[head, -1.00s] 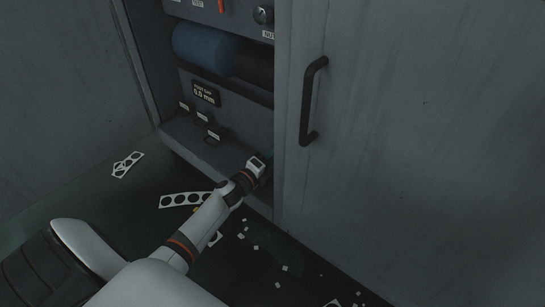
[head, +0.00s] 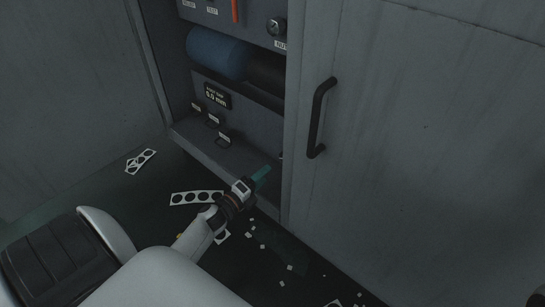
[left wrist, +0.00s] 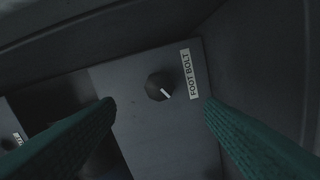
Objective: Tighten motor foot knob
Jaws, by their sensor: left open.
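The foot knob is a round dark knob (left wrist: 158,87) with a white pointer line, seen in the left wrist view. It sits on a grey plate beside a white FOOT BOLT label (left wrist: 187,74). My left gripper (left wrist: 158,118) is open, its two green fingers on either side of the knob in that view, not touching it. In the head view my left gripper (head: 262,174) is low at the open cabinet bay, by the door's edge. The knob is hidden in the head view. My right gripper is not in view.
A grey door (head: 420,150) with a black handle (head: 318,118) stands right of the bay. Punched scrap strips (head: 195,198) and chips lie on the floor.

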